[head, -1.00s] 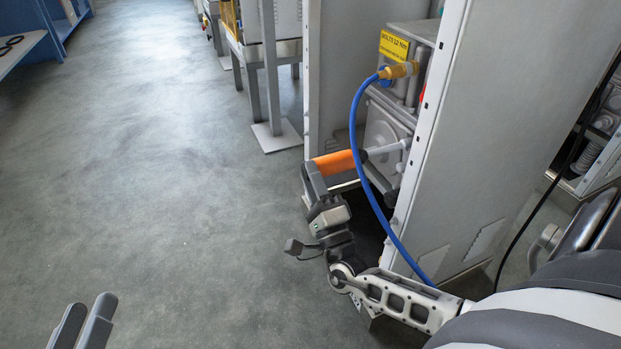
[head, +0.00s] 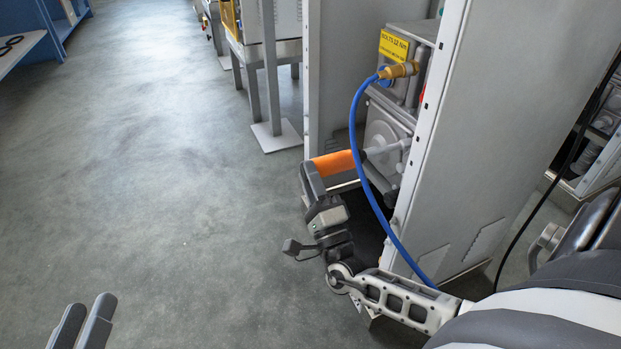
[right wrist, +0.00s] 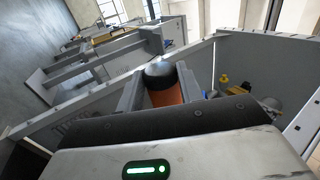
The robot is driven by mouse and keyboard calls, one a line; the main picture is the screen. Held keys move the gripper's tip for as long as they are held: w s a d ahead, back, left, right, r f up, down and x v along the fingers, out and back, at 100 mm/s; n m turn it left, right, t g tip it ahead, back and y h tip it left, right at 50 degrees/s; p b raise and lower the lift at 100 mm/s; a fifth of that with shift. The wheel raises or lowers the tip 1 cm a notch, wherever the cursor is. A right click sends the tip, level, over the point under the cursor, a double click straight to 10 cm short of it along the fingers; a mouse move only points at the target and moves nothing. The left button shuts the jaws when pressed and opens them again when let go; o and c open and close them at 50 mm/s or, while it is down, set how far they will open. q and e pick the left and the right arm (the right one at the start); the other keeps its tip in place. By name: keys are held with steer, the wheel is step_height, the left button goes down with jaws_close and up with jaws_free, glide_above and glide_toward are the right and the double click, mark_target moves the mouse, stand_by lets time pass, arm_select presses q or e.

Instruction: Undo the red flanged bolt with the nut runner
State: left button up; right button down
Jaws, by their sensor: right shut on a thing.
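The nut runner (head: 335,163) has an orange grip and a grey shaft pointing right at the grey machine housing (head: 385,135) inside the cabinet. My right gripper (head: 312,178) is shut around the orange grip. In the right wrist view the fingers of my right gripper (right wrist: 160,92) stand on both sides of the nut runner (right wrist: 163,75), whose dark rounded end faces up. The shaft's far end meets or nears the housing; I cannot tell whether it touches. A sliver of red (head: 421,95) shows beside the cabinet post; I cannot tell if it is the bolt.
A blue hose (head: 357,130) hangs from a brass fitting (head: 398,70) and passes close to the nut runner. A yellow label (head: 394,45) is on the housing. The cabinet's side panel (head: 490,130) stands to the right. The floor at left is clear.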

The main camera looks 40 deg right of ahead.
steer(key=shift+d+r, duration=0.1)
steer(key=w+a, duration=0.1)
steer(key=a, duration=0.6)
steer(key=shift+w, duration=0.35)
stand_by(0.4)
